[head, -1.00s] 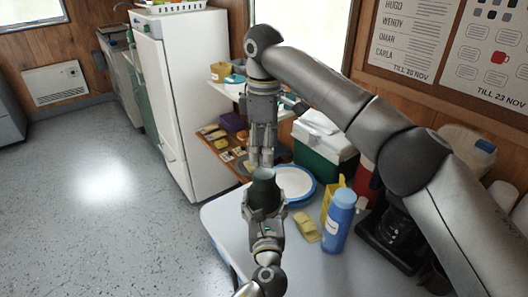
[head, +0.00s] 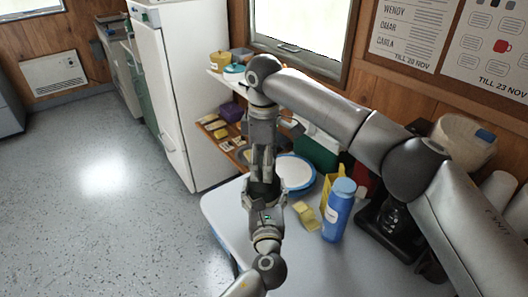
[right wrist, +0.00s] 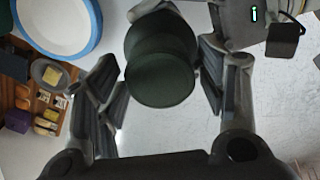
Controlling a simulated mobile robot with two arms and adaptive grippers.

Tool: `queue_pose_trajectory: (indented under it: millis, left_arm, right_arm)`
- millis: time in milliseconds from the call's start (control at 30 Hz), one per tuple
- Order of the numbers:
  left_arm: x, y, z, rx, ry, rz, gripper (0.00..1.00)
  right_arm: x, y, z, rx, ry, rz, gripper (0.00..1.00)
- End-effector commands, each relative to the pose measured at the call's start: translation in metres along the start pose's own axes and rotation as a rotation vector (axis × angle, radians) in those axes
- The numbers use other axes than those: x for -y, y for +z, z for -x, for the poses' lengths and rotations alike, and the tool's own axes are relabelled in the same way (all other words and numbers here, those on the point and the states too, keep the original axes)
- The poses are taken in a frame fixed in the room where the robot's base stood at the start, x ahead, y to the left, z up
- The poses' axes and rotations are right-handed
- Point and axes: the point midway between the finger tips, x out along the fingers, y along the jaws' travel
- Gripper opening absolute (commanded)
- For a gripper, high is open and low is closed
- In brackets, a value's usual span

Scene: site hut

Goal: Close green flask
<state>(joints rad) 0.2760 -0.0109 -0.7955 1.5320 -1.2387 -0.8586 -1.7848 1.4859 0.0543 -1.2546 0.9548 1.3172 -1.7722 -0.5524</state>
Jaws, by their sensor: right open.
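The dark green flask (head: 262,190) is upright above the near left part of the table, held from below by my left gripper (head: 263,203), which is shut around its body. My right gripper (head: 263,172) points straight down over the flask's top, its fingers partly hiding it in the head view. In the right wrist view the flask's round dark green top (right wrist: 160,80) lies between the spread fingers of my right gripper (right wrist: 165,95), with a gap on each side. Whether a lid sits on the flask I cannot tell.
A blue bottle (head: 337,210), a yellow sponge-like block (head: 306,215) and a blue-rimmed white plate (head: 296,172) are on the table (head: 310,262). A black coffee machine (head: 392,225) stands to the right. A white fridge (head: 180,100) and shelves are behind.

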Motion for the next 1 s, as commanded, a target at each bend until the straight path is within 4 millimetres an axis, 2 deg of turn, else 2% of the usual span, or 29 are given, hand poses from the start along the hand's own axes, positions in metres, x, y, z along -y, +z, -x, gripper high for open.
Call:
queue_pose_trajectory:
  millis: [300, 633, 700, 867, 900, 1000]
  left_arm:
    - [0.0001, -0.0002, 0.0000, 0.000, 0.000, 0.001, 0.04]
    - [0.0001, -0.0002, 0.0000, 0.000, 0.000, 0.001, 0.04]
    - [0.0001, -0.0002, 0.0000, 0.000, 0.000, 0.001, 0.04]
    - [0.0002, -0.0001, 0.0001, 0.000, 0.000, 0.001, 0.04]
    - [0.0001, -0.0002, 0.0001, 0.000, 0.000, 0.001, 0.04]
    - [0.0002, -0.0002, 0.0001, 0.000, 0.000, 0.001, 0.04]
  right_arm:
    - [0.0001, 0.0000, -0.0023, 0.000, 0.000, 0.000, 0.65]
    - [0.0001, 0.0000, -0.0021, 0.000, 0.000, 0.000, 0.22]
    - [0.0001, -0.0001, -0.0021, 0.000, 0.000, -0.001, 0.18]
    - [0.0000, -0.0001, -0.0021, 0.000, 0.000, -0.005, 0.18]
    - [0.0000, -0.0001, -0.0021, 0.000, 0.000, -0.005, 0.49]
    - [0.0000, -0.0001, -0.0021, 0.000, 0.000, -0.005, 0.62]
